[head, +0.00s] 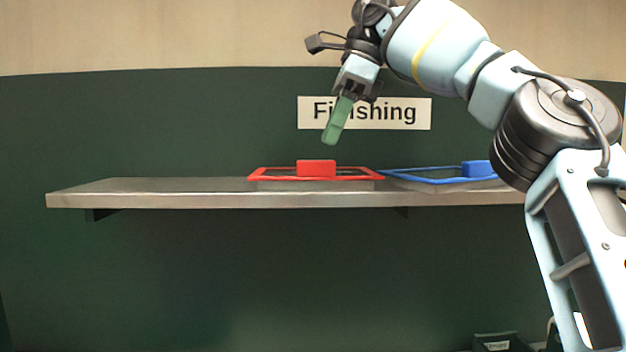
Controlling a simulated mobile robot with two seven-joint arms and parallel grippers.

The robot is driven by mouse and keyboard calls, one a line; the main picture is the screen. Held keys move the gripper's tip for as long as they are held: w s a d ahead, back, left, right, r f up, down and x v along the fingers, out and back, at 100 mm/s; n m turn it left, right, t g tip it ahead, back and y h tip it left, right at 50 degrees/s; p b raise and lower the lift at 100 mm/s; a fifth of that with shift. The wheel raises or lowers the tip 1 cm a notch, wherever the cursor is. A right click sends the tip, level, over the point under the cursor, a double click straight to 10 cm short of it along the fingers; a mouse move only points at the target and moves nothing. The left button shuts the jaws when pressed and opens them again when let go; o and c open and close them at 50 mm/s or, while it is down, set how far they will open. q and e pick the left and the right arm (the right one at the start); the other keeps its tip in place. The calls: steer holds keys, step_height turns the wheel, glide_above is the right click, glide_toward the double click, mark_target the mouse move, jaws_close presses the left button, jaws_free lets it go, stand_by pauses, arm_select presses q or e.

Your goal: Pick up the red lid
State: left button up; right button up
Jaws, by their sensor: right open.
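The red lid (267,173) lies flat on the grey shelf (150,198), with a raised red block handle (316,168) at its middle. My right gripper (334,137) comes in from the upper right and hangs above the lid, slightly right of the handle, with its green fingertips pointing down. It is apart from the lid and holds nothing that I can see. The fingers overlap in this view, so the gap between them does not show. My left gripper is not in view.
A blue lid (440,181) with a blue block handle lies just right of the red lid, partly behind my right arm. A "Finishing" sign (400,114) is on the green wall behind. The left part of the shelf is clear. A dark labelled box (497,343) shows at the bottom right.

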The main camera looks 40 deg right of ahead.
mark_target(314, 171)
steer(key=shift+a, duration=0.1)
steer(key=shift+w+x, duration=0.1)
steer(key=shift+x, duration=1.15)
steer(key=shift+w+x, duration=0.15)
steer(key=shift+x, duration=1.15)
steer(key=shift+c, duration=0.4)
jaws_close()
